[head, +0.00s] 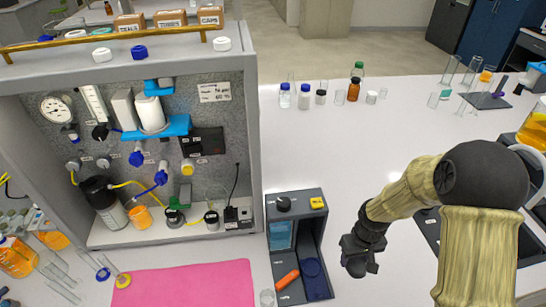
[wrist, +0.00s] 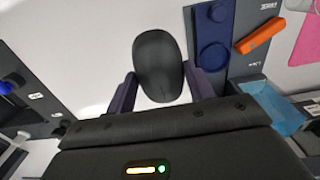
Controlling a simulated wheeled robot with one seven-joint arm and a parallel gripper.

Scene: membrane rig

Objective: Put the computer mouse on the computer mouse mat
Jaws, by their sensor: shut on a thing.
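The computer mouse (wrist: 158,62) is dark, smooth and rounded. In the wrist view it sits between the two fingers of my gripper (wrist: 161,86), which is shut on it. In the head view my gripper (head: 358,258) is over the white bench, right of the grey organiser box; the mouse cannot be told apart from the dark gripper there. A flat pink mat (head: 190,284) lies at the front left, left of the box and well apart from my gripper. Its edge also shows at the upper right of the wrist view (wrist: 306,42).
The grey organiser box (head: 325,262) stands between my gripper and the pink mat, holding an orange object (head: 287,280). A tall grey rig (head: 249,130) rises behind the mat. Glassware (head: 67,292) stands at the mat's left. Several small bottles (head: 304,96) stand at the back.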

